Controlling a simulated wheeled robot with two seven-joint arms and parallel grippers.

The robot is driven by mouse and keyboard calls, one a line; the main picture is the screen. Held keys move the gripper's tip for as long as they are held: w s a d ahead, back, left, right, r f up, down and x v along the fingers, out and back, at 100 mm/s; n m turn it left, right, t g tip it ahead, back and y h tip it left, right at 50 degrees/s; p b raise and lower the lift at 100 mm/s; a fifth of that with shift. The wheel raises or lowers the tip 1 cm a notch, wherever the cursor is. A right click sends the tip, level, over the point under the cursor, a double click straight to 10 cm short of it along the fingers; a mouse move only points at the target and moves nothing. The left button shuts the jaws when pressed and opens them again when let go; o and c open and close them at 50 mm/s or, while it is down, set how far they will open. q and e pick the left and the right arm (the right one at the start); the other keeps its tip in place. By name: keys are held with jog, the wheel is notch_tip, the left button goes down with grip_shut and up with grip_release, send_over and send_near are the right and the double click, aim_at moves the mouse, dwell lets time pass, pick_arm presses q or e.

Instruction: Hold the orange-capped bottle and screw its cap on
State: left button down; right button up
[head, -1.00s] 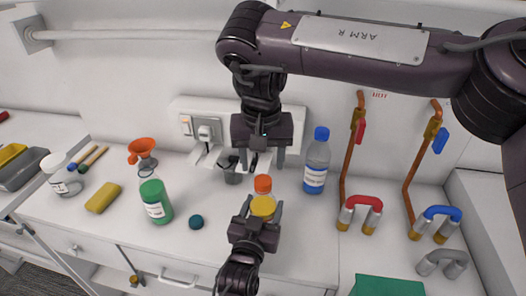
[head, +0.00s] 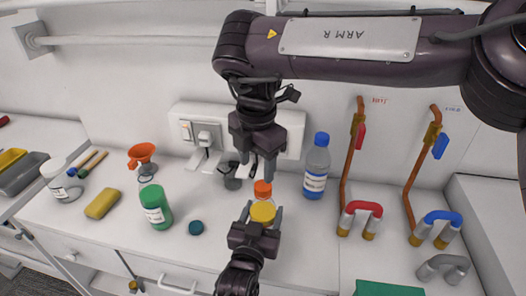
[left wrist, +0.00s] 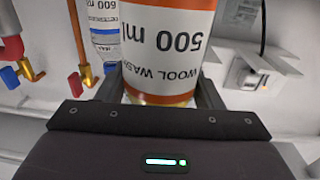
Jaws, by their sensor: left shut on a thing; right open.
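The bottle (head: 263,211) shows a yellow-amber part in the head view, between the fingers of my left gripper (head: 262,217). In the left wrist view the bottle (left wrist: 168,45) carries a white label reading "500 ml", upside down, with orange above it. My left gripper is shut on the bottle, over the bench front. The orange cap (head: 262,188) shows just above the yellow part in the head view. I cannot tell whether it sits tight on the neck. My right gripper (head: 257,172) is open and tilted, with its fingertips close above the cap.
A blue-capped bottle (head: 316,167) stands to the right of my right gripper. Copper pipes with taps (head: 360,220) are at the right. Wall sockets (head: 203,135) are behind.

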jog(key=n, duration=0.7)
jog(key=shift+r, duration=0.2)
jog(key=n, duration=0.4)
jog(key=shift+d+r+n, duration=0.1)
jog(key=shift+n, duration=0.2)
jog(key=n, duration=0.4)
jog(key=shift+r+n, duration=0.15)
jog(key=shift+n, duration=0.15)
jog(key=n, duration=0.4)
jog(key=shift+d+r+n, duration=0.2)
jog(key=shift+n, duration=0.1)
jog(key=n, duration=0.4)
jog(key=shift+d+r+g, duration=0.1)
jog(key=shift+r+g, duration=0.05)
jog(key=shift+g, duration=0.15)
jog(key=n, duration=0.4)
jog(key=shift+d+r+n, duration=0.15)
jog(key=shift+r+n, duration=0.05)
jog(key=shift+n, duration=0.1)
jog(key=n, duration=0.4)
jog(key=shift+d+r, duration=0.15)
jog(key=shift+r, duration=0.05)
jog(key=shift+f, duration=0.1)
